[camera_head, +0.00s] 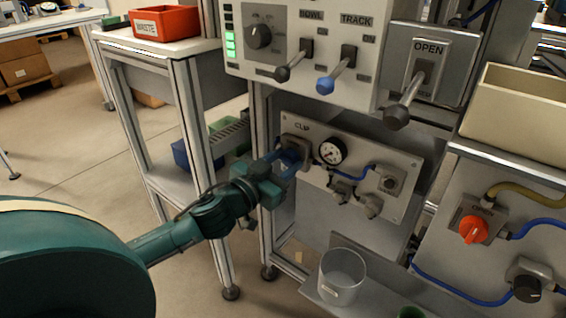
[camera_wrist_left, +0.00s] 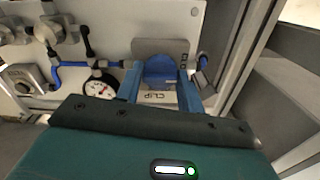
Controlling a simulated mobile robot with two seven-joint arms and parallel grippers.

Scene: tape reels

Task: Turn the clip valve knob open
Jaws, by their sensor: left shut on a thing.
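The clip valve knob (camera_wrist_left: 160,71) is blue and sits on a grey plate marked CLIP on the lower panel (camera_head: 400,165). My left gripper (camera_head: 287,160) reaches it from the left and is shut on it. In the left wrist view the two blue fingers (camera_wrist_left: 161,88) stand on either side of the knob. In the head view the fingers hide most of the knob, and its exact angle is hard to tell. My right gripper is not in view.
A pressure gauge (camera_head: 331,151) and blue hose are just right of the knob. Above are levers, including a blue-tipped one (camera_head: 326,84) and the OPEN lever (camera_head: 397,117). An orange knob (camera_head: 472,229) is at right. A clear cup (camera_head: 342,275) stands below.

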